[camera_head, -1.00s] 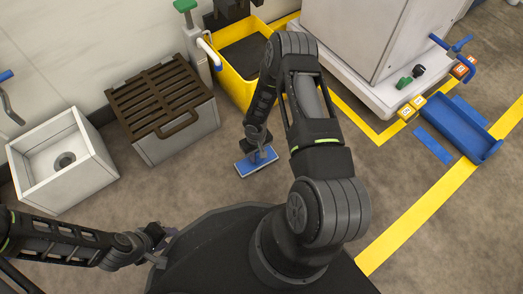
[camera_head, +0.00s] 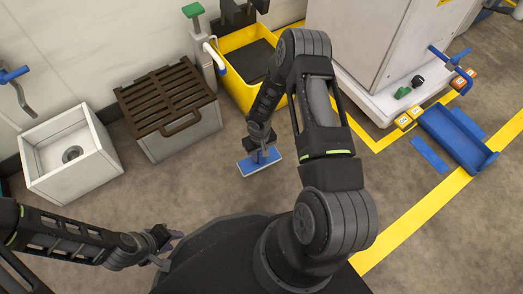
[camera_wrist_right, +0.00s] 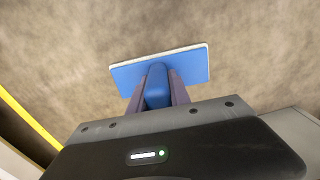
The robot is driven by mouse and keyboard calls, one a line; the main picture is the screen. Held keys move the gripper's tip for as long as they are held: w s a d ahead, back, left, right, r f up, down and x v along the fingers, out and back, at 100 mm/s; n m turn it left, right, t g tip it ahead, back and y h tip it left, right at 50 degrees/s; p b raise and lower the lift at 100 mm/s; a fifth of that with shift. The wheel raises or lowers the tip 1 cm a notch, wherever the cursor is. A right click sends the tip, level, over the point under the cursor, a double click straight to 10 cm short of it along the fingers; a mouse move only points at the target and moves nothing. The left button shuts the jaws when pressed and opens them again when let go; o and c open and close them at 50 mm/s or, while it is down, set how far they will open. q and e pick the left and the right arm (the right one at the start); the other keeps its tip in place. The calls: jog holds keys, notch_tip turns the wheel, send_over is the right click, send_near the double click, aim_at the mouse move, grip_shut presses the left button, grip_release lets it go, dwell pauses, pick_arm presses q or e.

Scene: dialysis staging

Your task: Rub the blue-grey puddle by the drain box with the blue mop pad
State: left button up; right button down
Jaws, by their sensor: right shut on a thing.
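The blue mop pad (camera_head: 259,163) is a flat blue rectangle with a pale edge, low over or on the floor; I cannot tell if it touches. My right gripper (camera_head: 262,146) is shut on its upright blue handle. The right wrist view shows the handle (camera_wrist_right: 157,86) between the two fingers, and the pad (camera_wrist_right: 190,70) beyond. The drain box (camera_head: 180,135), light grey with a brown slatted lid, stands left of the pad, a short gap away. I cannot make out a blue-grey puddle in either view. My left gripper (camera_head: 168,248) is open and empty at lower left.
A white basin box (camera_head: 70,180) stands at the left. A yellow bin (camera_head: 240,93) is behind the pad, and a white machine (camera_head: 375,95) behind right. A blue tray (camera_head: 460,140) lies at right. Brown floor (camera_head: 215,185) between drain box and pad is bare.

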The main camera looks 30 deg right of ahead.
jog(key=shift+r+p, duration=0.35)
jog(key=shift+r, duration=0.55)
jog(key=w+r, duration=1.3)
jog(key=r, duration=0.4)
jog(key=w+a+r, duration=0.1)
jog(key=a+r, duration=0.2)
jog(key=r, duration=0.4)
jog(key=w+a+r, duration=0.1)
jog(key=a+r, duration=0.3)
jog(key=r, duration=0.4)
jog(key=w+a+r+n, duration=0.1)
jog(key=a+r, duration=0.3)
jog(key=r, duration=0.4)
jog(key=shift+r, duration=0.2)
jog(key=shift+a, duration=0.1)
